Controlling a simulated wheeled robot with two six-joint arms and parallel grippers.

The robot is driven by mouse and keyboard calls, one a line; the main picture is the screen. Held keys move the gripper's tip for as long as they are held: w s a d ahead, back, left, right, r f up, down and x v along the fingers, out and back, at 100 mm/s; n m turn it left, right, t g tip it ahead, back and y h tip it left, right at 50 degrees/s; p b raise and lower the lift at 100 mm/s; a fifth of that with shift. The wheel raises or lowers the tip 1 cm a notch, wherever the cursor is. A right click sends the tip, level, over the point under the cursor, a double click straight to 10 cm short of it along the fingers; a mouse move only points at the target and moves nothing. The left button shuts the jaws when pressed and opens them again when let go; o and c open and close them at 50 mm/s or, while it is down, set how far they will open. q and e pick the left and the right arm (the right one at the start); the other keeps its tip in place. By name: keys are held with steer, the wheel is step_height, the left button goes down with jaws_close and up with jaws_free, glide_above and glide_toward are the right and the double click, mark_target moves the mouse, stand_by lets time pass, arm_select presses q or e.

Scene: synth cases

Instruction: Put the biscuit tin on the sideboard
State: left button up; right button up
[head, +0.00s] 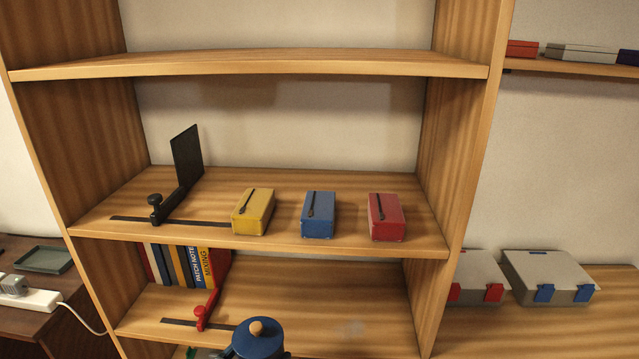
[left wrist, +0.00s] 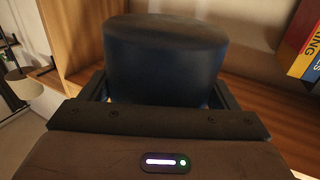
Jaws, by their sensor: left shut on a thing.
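A round dark blue tin with a wooden knob on its lid, which I take as the biscuit tin (head: 246,339), is at the bottom of the head view, in front of the lower shelf. My left gripper (head: 256,352) is shut on it. In the left wrist view the tin (left wrist: 165,55) stands upright between the two fingers of the left gripper (left wrist: 162,92). A light wooden top (head: 500,330) at the lower right and a dark brown top (head: 40,323) at the left both show; I cannot tell which is the sideboard. My right gripper is not in view.
The shelf unit's middle shelf (head: 300,250) bears a black bookend (head: 187,160) and yellow (head: 253,211), blue (head: 318,215) and red (head: 386,217) boxes. Books (head: 190,266) and a red bookend (head: 207,310) stand below. Grey cases (head: 545,272) occupy the right top's back.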

arm_select(q)
steer(key=s+a+r+n+t+y, duration=0.2)
steer(key=s+a+r+n+y, duration=0.1)
steer(key=s+a+n+y, duration=0.2)
steer(key=s+a+y, duration=0.2)
steer(key=a+y, duration=0.1)
steer(key=shift+s+a+r+n+y, duration=0.15)
steer(key=shift+s+a+n+y, duration=0.1)
steer(key=shift+n+y, duration=0.15)
steer(key=shift+w+a, duration=0.1)
